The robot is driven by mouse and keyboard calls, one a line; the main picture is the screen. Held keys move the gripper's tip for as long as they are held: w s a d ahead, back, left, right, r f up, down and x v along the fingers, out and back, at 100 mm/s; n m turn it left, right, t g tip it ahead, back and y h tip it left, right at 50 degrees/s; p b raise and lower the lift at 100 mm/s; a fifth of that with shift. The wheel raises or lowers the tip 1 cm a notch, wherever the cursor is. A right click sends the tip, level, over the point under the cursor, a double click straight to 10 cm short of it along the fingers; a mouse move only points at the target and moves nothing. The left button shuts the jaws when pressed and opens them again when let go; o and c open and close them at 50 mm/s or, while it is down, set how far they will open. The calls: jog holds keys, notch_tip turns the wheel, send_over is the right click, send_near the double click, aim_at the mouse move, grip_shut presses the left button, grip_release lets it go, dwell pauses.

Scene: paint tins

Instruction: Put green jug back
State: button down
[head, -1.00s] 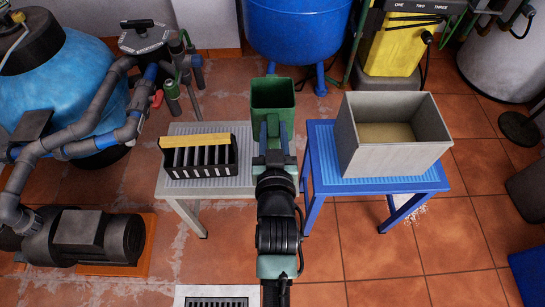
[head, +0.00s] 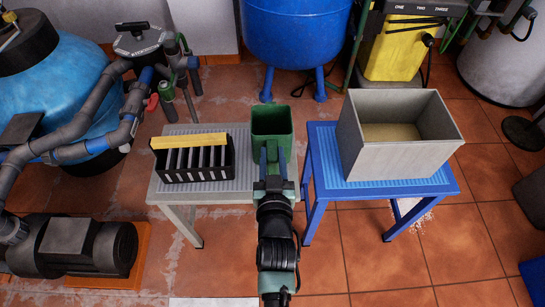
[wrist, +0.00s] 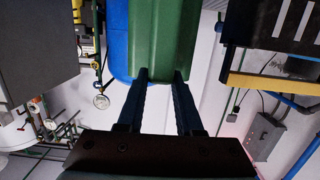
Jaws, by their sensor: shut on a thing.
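The green jug (head: 272,121) is a square, open-topped container, seen upright in the head view over the right end of the grey table (head: 205,193). My gripper (head: 273,157) is shut on its near side. In the wrist view the jug (wrist: 163,35) fills the top middle, and the two dark fingers of my gripper (wrist: 161,76) meet its lower edge. I cannot tell whether the jug's base touches the table, because my gripper and the jug itself hide that spot.
A black rack with a yellow bar (head: 190,142) stands on the grey table, left of the jug. A grey open bin (head: 399,160) stands on the blue table (head: 330,187) to the right. A blue tank (head: 297,30) stands behind. A narrow gap separates the tables.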

jog(key=shift+f, duration=0.1)
jog(key=c, duration=0.6)
grip_release()
jog(key=shift+o, duration=0.2)
jog(key=s+r+p, duration=0.2)
jog(key=s+p, duration=0.1)
jog(key=s, duration=0.9)
jog(key=shift+r, duration=0.15)
